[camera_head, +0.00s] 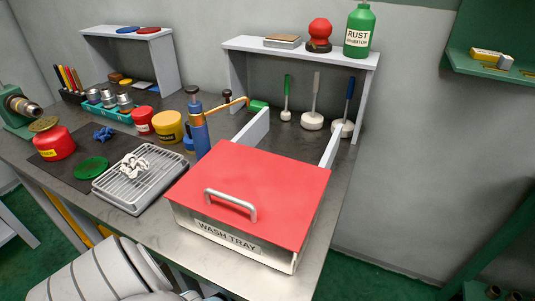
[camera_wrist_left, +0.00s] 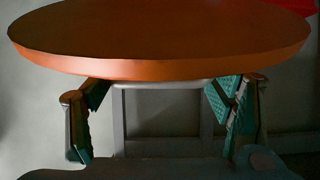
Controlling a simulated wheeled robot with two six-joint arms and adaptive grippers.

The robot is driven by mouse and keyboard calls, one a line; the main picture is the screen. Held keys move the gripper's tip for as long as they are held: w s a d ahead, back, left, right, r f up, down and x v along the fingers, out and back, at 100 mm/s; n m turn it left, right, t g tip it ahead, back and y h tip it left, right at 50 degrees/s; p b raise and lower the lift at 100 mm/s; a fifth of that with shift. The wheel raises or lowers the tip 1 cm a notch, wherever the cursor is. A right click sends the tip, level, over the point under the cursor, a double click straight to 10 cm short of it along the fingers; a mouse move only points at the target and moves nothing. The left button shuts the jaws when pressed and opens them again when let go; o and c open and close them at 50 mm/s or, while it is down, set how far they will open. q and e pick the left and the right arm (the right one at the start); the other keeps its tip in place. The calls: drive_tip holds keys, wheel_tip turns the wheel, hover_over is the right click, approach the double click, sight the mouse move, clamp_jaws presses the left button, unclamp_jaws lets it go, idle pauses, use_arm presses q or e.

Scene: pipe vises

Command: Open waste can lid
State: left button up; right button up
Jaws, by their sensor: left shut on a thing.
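A wide orange-red round disc, which I take to be the waste can lid (camera_wrist_left: 160,45), fills the top of the left wrist view. Its near rim shows edge-on. My left gripper (camera_wrist_left: 158,90) has its two green-padded fingers set apart just below the rim. It is shut on the lid, though the disc hides the fingertips and the contact. The waste can body cannot be made out. The head view shows neither the can nor my left gripper, only pale arm parts of mine at the bottom left. My right gripper is in neither view.
The bench holds a wash tray (camera_head: 228,244) with a closed red lid (camera_head: 255,180), a wire rack tray (camera_head: 135,185), a red can (camera_head: 53,145) and a blue pump bottle (camera_head: 198,130). A small shelf (camera_head: 300,50) stands behind. Green floor lies beyond the bench's right edge.

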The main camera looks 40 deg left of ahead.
use_arm(q)
drive_tip(key=shift+a+r, duration=0.1)
drive_tip(key=shift+a, duration=0.15)
drive_tip(key=o, duration=1.4)
drive_tip(key=v, duration=1.1)
drive_tip(key=shift+s+d, duration=0.2)
drive_tip(key=shift+s, duration=0.2)
